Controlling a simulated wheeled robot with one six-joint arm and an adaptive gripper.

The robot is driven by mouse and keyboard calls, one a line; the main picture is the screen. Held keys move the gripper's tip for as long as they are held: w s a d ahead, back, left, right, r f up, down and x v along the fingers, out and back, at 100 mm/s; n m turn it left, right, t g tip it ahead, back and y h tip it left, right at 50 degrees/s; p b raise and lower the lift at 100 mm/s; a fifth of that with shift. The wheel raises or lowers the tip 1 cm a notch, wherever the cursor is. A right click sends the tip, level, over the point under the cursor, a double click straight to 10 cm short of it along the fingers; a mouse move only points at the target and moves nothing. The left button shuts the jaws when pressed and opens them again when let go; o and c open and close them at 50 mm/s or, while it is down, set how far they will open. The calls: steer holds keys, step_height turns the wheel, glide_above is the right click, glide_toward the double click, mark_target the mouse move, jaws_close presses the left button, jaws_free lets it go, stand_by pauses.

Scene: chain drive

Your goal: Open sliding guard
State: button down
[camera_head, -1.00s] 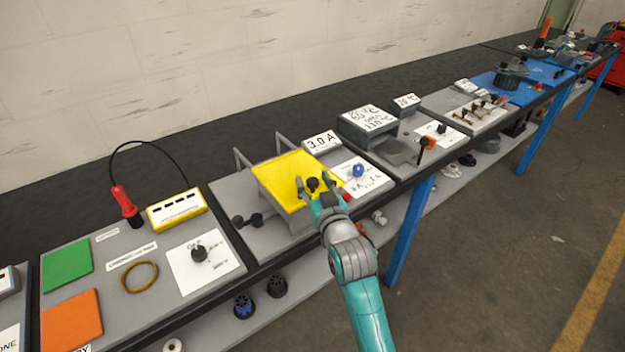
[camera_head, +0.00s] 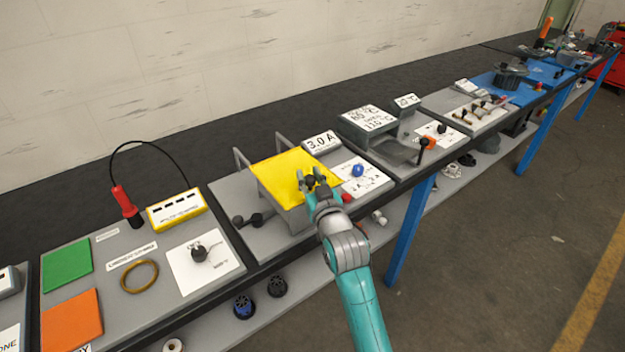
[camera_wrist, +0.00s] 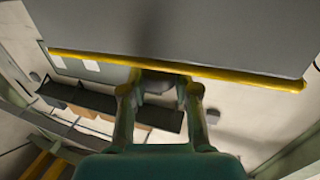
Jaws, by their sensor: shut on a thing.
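The sliding guard is a yellow flat panel (camera_head: 280,174) lying across a grey frame on the bench. A small dark knob (camera_head: 310,181) stands near its front right part. My gripper (camera_head: 311,180) is at this knob, with its fingers closed about it. In the wrist view, my gripper's fingers (camera_wrist: 162,92) reach up to a grey surface with a yellow edge (camera_wrist: 220,72), probably the guard seen close. The part held between the fingers is mostly hidden there.
A "3.0 A" display (camera_head: 321,142) and a white plate with a blue knob (camera_head: 358,170) stand right of the guard. Grey uprights (camera_head: 243,161) rise behind it. Free floor (camera_head: 480,250) lies in front right.

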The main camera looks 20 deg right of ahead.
steer(key=shift+w+a, duration=0.25)
steer(key=shift+w, duration=0.45)
steer(key=shift+w+a, duration=0.2)
steer(key=shift+w, duration=0.5)
steer(key=c, duration=0.8)
jaws_free()
steer(key=s, duration=1.2)
